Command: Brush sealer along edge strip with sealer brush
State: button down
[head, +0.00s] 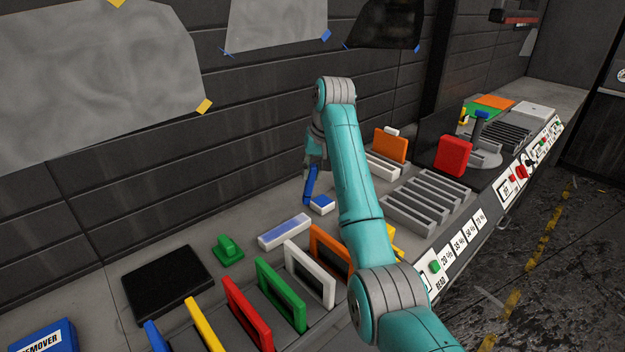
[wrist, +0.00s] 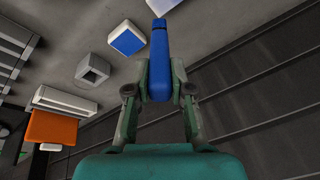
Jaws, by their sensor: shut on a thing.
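My gripper (head: 314,168) is shut on a blue sealer brush (head: 310,186), held with its lower end pointing down over the bench. In the wrist view the blue brush (wrist: 159,62) sits between both fingers (wrist: 159,85). A white strip with a blue top (head: 285,231), which looks like the edge strip, lies on the bench left of and nearer than the brush. Its end seems to show in the wrist view (wrist: 163,5), just beyond the brush tip. I cannot tell whether the brush touches anything.
A small white block with a blue top (head: 321,204) is close beside the brush. A grey square holder (wrist: 92,68) stands nearby. Coloured frames (head: 248,309) stand in a row at the front. A green block (head: 228,249) and black pad (head: 166,281) lie left. Grey racks (head: 428,200) are right.

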aim_at(311, 164)
jog(key=shift+r, duration=1.75)
